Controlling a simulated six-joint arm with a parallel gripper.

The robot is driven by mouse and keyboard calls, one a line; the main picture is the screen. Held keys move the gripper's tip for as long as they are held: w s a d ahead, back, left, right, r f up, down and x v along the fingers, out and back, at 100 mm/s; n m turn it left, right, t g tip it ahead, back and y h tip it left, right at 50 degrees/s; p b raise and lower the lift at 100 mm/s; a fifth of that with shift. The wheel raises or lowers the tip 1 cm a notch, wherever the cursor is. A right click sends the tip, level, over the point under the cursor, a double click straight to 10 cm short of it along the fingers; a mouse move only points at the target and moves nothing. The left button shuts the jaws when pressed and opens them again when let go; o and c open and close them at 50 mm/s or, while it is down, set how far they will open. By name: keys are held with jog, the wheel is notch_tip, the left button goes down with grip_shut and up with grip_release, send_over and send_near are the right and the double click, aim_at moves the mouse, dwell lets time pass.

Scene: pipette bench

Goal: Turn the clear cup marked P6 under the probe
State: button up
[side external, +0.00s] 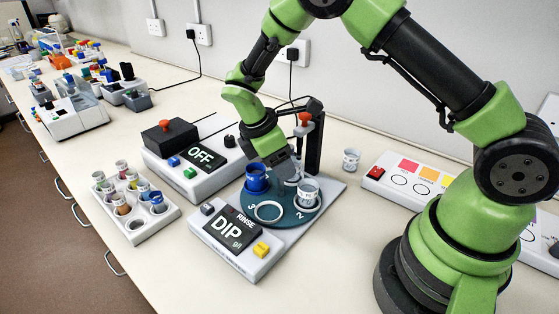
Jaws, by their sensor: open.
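A teal turntable (284,217) sits on a grey base, with numbers beside its ring seats. A clear cup (308,194) with a white label stands at its right side near the number 2; the label is too small to read, so I cannot confirm P6. A blue cup (256,180) stands at the back left. The front-left ring, near the number 3, is empty. The probe stand (313,145), black with an orange knob, rises behind the turntable. My gripper (289,178) is open, low over the turntable between the two cups; its fingertips are partly hidden and contact is unclear.
Another clear cup (351,160) stands on the bench right of the stand. A DIP/RINSE control box (235,240) is in front, an OFF unit (195,165) behind left. A white rack (135,208) of small cups is at left, a colour-patch panel (415,180) at right.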

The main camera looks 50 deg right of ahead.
jog(key=shift+d+f, duration=0.1)
jog(key=shift+f, duration=0.05)
grip_shut()
